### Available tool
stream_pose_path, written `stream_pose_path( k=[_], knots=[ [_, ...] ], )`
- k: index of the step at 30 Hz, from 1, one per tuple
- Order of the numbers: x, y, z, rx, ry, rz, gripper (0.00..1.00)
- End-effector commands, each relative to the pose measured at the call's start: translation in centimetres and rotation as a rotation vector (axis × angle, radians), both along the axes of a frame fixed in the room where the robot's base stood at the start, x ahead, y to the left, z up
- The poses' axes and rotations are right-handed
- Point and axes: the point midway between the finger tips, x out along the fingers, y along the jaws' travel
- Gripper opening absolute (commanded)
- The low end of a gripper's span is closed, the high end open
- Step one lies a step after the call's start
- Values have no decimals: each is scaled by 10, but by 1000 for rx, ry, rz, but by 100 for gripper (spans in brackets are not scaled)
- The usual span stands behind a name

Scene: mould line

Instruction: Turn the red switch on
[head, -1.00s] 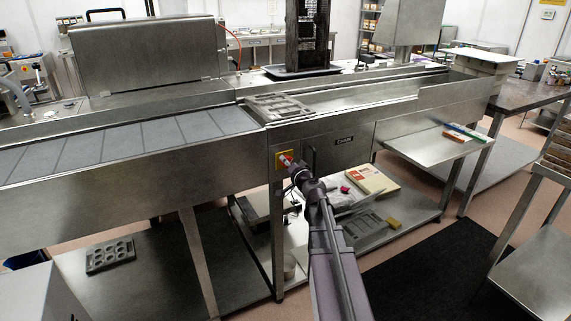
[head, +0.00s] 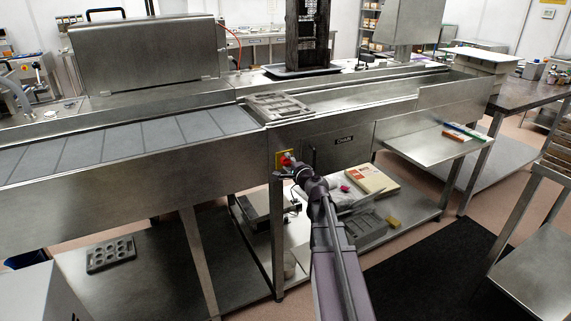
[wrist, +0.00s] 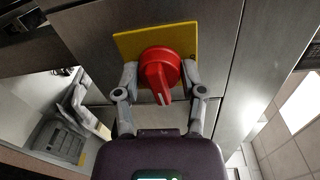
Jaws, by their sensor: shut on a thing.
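The red switch (wrist: 160,75) is a round rotary knob with a raised grip bar and a white mark, on a yellow plate (wrist: 128,43) fixed to the steel panel. In the head view the red switch (head: 286,158) sits on the panel left of the label "CHAIN". My gripper (wrist: 160,76) has one finger on each side of the knob and is shut on it. In the head view my gripper (head: 289,168) covers part of the switch and plate. The knob's bar appears tilted slightly in the wrist view, its white mark toward the gripper.
The steel conveyor line (head: 90,195) runs across the view, with a mould tray (head: 279,105) on top. A lower shelf (head: 300,250) holds boxes and trays. A black mat (head: 440,265) lies on the floor.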

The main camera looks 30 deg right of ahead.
Motion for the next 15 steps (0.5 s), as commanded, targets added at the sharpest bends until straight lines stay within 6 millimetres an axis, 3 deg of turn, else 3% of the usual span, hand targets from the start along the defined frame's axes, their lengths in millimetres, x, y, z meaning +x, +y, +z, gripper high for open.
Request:
stream_pose_path(
  k=[15],
  knots=[
    [2,-1,1,81,1,-2,5]
  ],
)
